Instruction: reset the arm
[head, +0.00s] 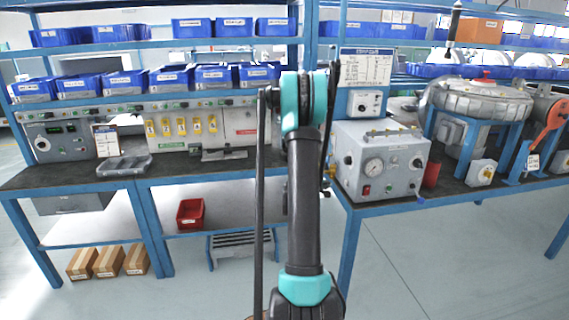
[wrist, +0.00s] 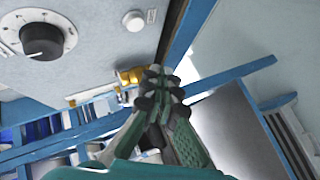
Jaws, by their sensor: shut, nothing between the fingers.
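My gripper (wrist: 158,82) shows in the wrist view with its green and black fingers together and nothing between them. Behind the fingertips is a brass fitting (wrist: 130,76) at the edge of a grey panel with a black knob (wrist: 42,41). I cannot tell whether the fingertips touch the fitting. In the head view my arm stands upright in the middle, and the gripper itself is hidden there.
A blower housing (head: 483,101) and an orange lever (head: 556,122) stand on the right bench. Blue bins (head: 170,80) line the shelves. A grey tray (head: 122,165) lies on the left bench (head: 60,178). A red bin (head: 190,214) is on the lower shelf. Floor at the lower right is clear.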

